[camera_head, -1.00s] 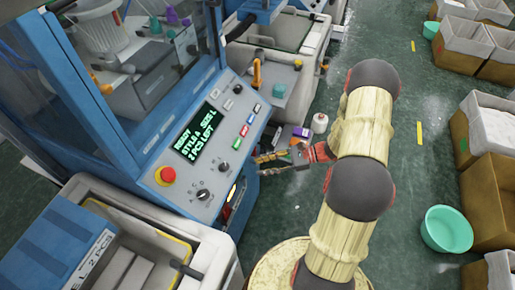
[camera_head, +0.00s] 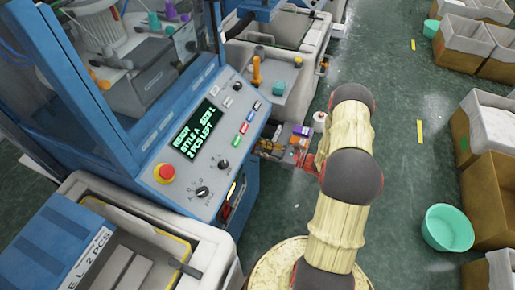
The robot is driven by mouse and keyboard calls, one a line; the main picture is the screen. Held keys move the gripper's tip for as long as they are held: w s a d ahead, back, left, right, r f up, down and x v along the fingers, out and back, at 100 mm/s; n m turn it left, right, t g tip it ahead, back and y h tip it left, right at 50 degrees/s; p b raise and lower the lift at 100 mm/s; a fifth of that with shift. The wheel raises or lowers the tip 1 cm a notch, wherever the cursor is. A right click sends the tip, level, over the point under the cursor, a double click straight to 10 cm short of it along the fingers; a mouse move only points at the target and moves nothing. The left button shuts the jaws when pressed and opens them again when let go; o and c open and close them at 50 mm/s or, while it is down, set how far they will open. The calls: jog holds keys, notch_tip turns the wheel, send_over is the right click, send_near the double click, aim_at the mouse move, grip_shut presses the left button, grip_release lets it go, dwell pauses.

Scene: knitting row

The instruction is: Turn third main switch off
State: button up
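A blue knitting machine's sloping control panel (camera_head: 170,200) fills the left middle of the head view.
A grey-white bin (camera_head: 215,256) stands in front of the machine. A white cone (camera_head: 319,121) is beyond my arm.

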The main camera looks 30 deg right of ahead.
jog(key=shift+w+a, duration=0.2)
jog(key=shift+w, duration=0.05)
jog(key=shift+c, duration=0.5)
grip_shut()
